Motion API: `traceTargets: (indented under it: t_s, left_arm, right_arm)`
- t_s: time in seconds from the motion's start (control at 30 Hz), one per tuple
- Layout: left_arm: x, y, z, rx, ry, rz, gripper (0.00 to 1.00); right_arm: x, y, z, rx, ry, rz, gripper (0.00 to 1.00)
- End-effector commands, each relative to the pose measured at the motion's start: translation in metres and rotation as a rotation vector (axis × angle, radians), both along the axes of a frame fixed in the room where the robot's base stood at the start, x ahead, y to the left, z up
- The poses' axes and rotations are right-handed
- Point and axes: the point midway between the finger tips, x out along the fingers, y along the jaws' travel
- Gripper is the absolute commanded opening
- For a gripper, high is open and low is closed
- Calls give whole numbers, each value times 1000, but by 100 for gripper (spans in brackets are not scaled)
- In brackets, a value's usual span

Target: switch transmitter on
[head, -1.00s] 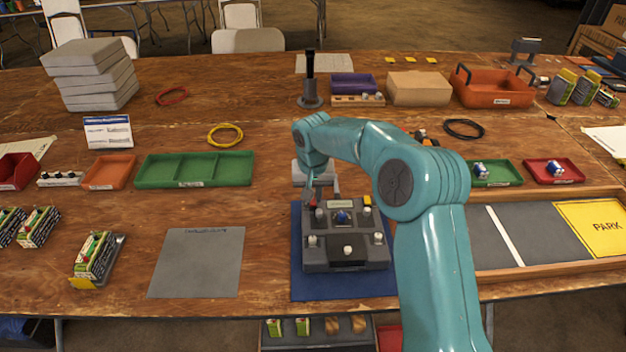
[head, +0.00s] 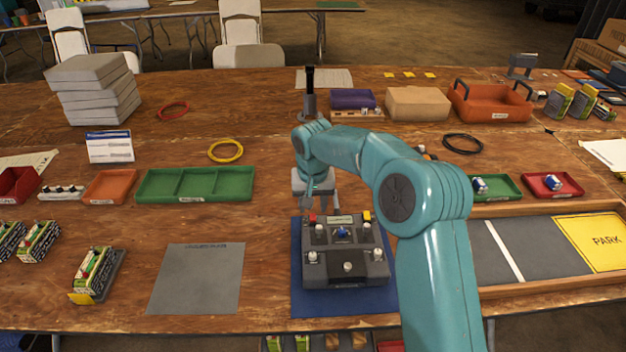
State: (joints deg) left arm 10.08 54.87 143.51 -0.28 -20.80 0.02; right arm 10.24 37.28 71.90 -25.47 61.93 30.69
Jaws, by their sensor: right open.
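The transmitter (head: 318,272) is a dark grey box with white-capped sticks and knobs, a blue knob in the middle and a small display at its far edge. It lies on a blue mat (head: 345,304). A red switch (head: 313,218) is at its far left corner and a yellow one (head: 367,216) at its far right corner. My right gripper (head: 321,206) is open and empty, pointing down at the transmitter's far edge, close to the red switch. I cannot tell whether it touches. The switch's position is too small to read. My left gripper is out of view.
A grey mat (head: 197,280) lies left of the transmitter, with a green tray (head: 160,185) behind it. A black upright post (head: 310,95) stands behind my right gripper. The wooden-edged PARK tray (head: 500,294) is to the right, partly behind my arm.

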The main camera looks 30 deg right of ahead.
Motion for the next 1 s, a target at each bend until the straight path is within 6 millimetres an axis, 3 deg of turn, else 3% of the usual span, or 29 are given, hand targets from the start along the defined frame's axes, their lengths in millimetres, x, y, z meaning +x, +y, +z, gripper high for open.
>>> traceTargets:
  t_s: [0.3,0.5,0.7,1.0]
  left_arm:
    - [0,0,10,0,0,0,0]
    - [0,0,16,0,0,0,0]
    - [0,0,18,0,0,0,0]
    - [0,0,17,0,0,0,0]
  right_arm:
    - [-9,6,87,0,-6,-1,43]
    - [-13,9,124,0,-4,0,43]
    - [-15,10,137,1,0,1,43]
    - [-16,10,138,1,-1,0,43]
